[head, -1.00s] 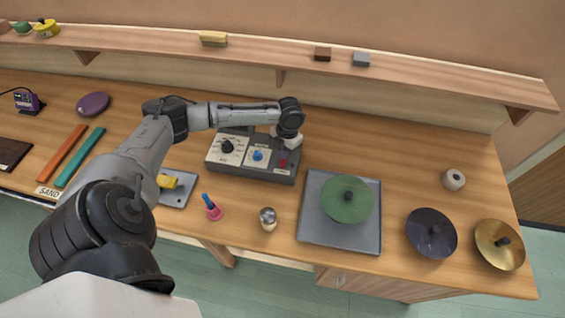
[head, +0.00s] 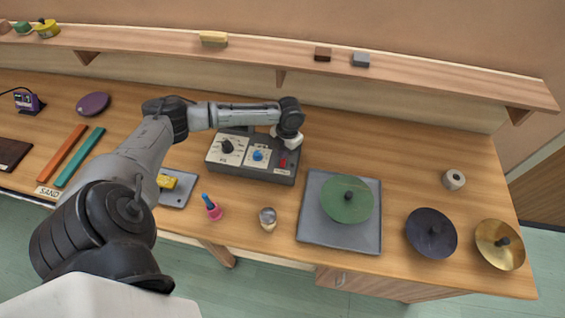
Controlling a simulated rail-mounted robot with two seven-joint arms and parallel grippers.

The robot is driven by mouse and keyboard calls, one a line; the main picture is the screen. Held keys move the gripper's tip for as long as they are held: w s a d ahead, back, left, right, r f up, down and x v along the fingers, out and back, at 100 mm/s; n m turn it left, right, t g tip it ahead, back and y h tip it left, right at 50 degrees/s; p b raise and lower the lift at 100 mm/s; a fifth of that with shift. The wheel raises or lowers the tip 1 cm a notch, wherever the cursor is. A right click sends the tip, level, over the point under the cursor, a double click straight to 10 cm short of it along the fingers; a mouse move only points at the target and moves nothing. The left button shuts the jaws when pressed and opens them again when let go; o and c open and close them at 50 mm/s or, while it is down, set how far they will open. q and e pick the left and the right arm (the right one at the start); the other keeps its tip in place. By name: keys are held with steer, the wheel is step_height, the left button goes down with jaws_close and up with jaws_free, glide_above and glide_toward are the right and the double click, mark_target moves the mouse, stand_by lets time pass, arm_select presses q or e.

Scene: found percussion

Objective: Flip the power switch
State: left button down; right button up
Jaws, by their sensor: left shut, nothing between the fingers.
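A dark grey control box (head: 235,172) stands on the wooden bench in the head view. It carries a black knob (head: 227,147) on a white panel, a blue knob (head: 258,155) on another, and a small red switch (head: 283,163) at its right end. My left arm reaches in from the left above the box. My left gripper (head: 287,145) is shut and empty, pointing down just over the red switch. Its fingertips are very small here, and I cannot tell whether they touch the switch. My right gripper is out of view.
Right of the box is a grey tray (head: 312,232) with a green disc (head: 347,200). A dark disc (head: 431,233), a brass disc (head: 499,245) and a white roll (head: 453,180) lie further right. A pink-and-blue item (head: 212,208) and a silver-topped knob (head: 267,219) stand in front.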

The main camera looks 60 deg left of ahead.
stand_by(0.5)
arm_select(q)
steer(key=shift+f, duration=0.4)
steer(key=shift+f+b, duration=0.6)
steer(key=shift+f, duration=0.3)
stand_by(0.6)
steer(key=shift+r, duration=0.15)
steer(key=shift+r+p, duration=0.45)
steer(key=shift+p, duration=0.15)
step_height(320, 180, up, 6)
steer(key=p, duration=0.6)
